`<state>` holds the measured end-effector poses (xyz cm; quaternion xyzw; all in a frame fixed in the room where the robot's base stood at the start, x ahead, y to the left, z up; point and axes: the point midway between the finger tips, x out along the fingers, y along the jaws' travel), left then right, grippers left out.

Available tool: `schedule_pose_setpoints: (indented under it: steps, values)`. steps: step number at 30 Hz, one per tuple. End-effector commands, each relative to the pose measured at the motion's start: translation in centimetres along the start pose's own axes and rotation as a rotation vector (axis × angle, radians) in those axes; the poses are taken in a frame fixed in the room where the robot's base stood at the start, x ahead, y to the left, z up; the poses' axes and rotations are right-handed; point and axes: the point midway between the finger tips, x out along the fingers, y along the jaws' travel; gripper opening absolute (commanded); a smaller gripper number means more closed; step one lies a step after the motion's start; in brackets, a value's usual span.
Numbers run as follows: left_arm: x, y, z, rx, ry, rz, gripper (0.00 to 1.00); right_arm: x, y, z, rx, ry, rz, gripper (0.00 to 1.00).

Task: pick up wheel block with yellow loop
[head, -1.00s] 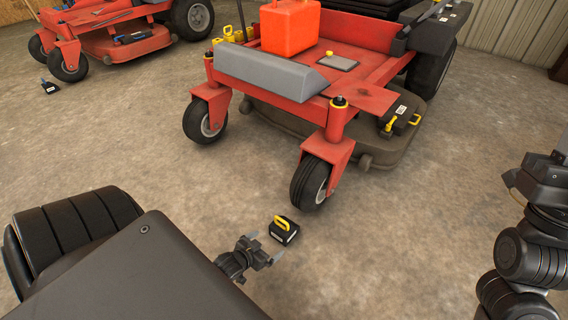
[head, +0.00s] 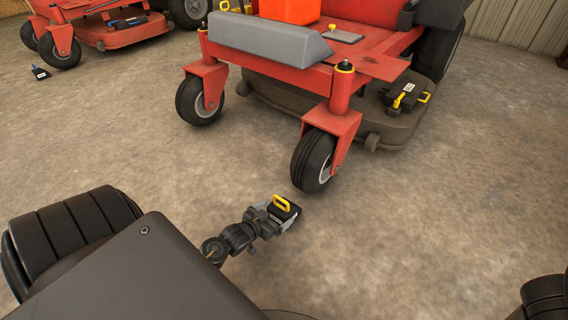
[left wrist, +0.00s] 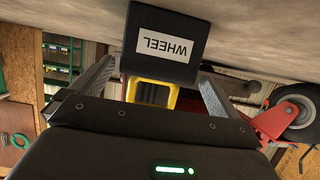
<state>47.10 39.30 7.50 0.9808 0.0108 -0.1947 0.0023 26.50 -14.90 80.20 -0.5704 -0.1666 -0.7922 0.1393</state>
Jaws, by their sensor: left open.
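The wheel block (head: 285,212) is a small black block with a yellow loop (head: 282,202) on top, on the concrete floor in front of the mower's near front wheel. In the left wrist view the block (left wrist: 162,40) appears upside down with a white "WHEEL" label, and the yellow loop (left wrist: 150,95) shows between the fingers. My left gripper (head: 277,219) is open at the block, one finger on either side; it also shows in the left wrist view (left wrist: 155,78). I cannot tell whether the fingers touch it. My right gripper is out of view.
A red mower (head: 345,105) stands just beyond the block, its front wheel (head: 314,160) close by. Another black block with a yellow handle (head: 405,98) lies on its deck. A second mower (head: 110,25) and a dark block (head: 40,73) are far left. Floor to the right is clear.

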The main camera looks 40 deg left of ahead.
Motion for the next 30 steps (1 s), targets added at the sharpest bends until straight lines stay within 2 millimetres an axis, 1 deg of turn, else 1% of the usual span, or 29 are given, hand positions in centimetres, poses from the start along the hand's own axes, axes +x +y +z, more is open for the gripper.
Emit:
schedule_pose_setpoints:
  steps: [1, 5, 7, 12, 15, 18, 21, 28, 29, 30]
  values:
    - [0.4, 0.0, 0.1, 0.000, 0.001, 0.000, 1.00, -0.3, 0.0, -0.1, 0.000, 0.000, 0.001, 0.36]
    - [0.5, 0.0, 0.0, 0.000, -0.001, 0.000, 1.00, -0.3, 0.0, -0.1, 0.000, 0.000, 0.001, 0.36]
    - [0.8, 0.0, 0.1, 0.000, 0.000, 0.000, 1.00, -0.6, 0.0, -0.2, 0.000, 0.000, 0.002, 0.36]
    - [2.8, 0.2, 0.4, 0.001, 0.002, 0.001, 1.00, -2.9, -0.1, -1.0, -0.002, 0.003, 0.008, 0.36]
    - [4.0, 0.3, 0.3, 0.002, 0.002, 0.001, 1.00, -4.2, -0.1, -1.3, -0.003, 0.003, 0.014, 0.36]
    - [5.1, 0.2, 0.1, 0.002, 0.001, 0.001, 1.00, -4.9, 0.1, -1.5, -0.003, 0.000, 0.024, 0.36]
    - [5.6, 0.2, 0.0, 0.002, -0.001, 0.000, 1.00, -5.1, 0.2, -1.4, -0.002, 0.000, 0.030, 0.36]
    - [5.6, 0.2, -0.2, 0.002, -0.001, 0.000, 1.00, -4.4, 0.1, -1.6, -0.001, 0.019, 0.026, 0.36]
    - [5.6, 0.2, -0.2, 0.002, -0.001, 0.000, 0.99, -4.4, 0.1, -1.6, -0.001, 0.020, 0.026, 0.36]
    - [5.6, 0.2, -0.2, 0.002, -0.001, 0.000, 0.93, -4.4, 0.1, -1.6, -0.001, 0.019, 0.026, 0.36]
